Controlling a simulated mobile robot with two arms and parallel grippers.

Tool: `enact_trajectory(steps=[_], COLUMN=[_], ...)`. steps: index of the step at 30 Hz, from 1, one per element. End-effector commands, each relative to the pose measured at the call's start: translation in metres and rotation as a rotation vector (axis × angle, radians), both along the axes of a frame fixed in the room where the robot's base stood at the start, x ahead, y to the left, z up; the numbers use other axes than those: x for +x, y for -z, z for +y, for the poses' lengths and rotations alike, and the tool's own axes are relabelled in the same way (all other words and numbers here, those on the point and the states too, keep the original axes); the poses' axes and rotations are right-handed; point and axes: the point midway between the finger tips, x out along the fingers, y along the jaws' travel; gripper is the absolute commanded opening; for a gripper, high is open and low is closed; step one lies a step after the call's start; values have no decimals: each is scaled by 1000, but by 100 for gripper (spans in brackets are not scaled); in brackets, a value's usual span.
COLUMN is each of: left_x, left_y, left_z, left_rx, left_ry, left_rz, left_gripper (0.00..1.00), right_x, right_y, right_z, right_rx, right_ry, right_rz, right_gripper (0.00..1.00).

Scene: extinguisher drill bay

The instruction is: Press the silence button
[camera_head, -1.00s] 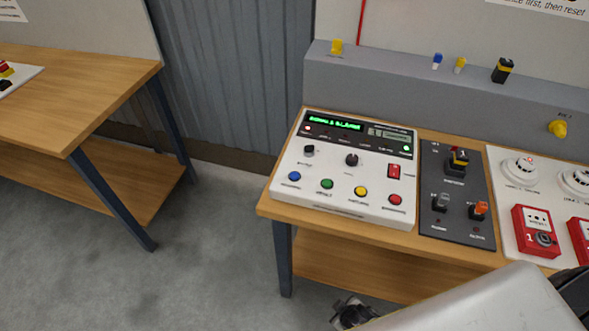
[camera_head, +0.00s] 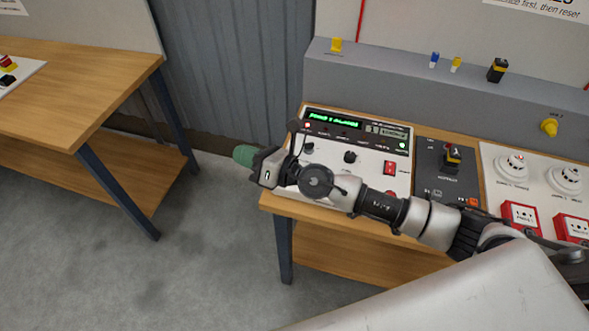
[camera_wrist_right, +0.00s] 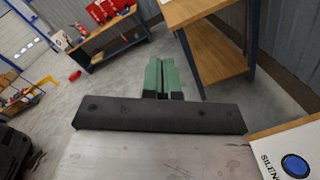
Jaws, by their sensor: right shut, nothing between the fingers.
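The white alarm panel (camera_head: 371,170) sits on the right-hand bench, with a lit green display (camera_head: 334,118). In the right wrist view the blue button (camera_wrist_right: 295,166) shows at the lower right corner, beside a partly cut-off label reading "SILENC". In the head view my right arm hides this button. My right gripper (camera_head: 243,155) is shut and empty, its green fingertips beyond the panel's left edge. It also shows in the right wrist view (camera_wrist_right: 160,76), fingers together, to the left of the button. My left gripper is not in view.
A dark switch panel (camera_head: 430,162) and white detectors (camera_head: 512,165) stand right of the alarm panel. A grey ledge (camera_head: 400,85) with small coloured parts runs behind. Another wooden bench (camera_head: 80,85) stands left, with open floor between the benches.

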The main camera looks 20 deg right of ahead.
Motion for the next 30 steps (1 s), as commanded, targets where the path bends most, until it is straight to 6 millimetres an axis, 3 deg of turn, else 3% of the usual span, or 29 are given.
enact_trajectory(steps=[1,3,6,9,15,30], left_x=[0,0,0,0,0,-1], left_y=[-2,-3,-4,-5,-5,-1], left_z=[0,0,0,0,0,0], left_rx=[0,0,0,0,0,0], left_ry=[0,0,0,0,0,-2], left_rz=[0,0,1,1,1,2], left_gripper=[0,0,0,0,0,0], right_x=[9,19,38,52,64,63], right_y=[9,29,52,61,65,71], right_z=[-6,-23,-65,-98,-128,-128], right_rx=[-245,-566,-955,-1186,-1365,-1367], right_ry=[-84,-183,-271,-310,-333,-333], right_rz=[-110,-224,-321,-356,-372,-371], right_gripper=[0,0,0,0,0,0])
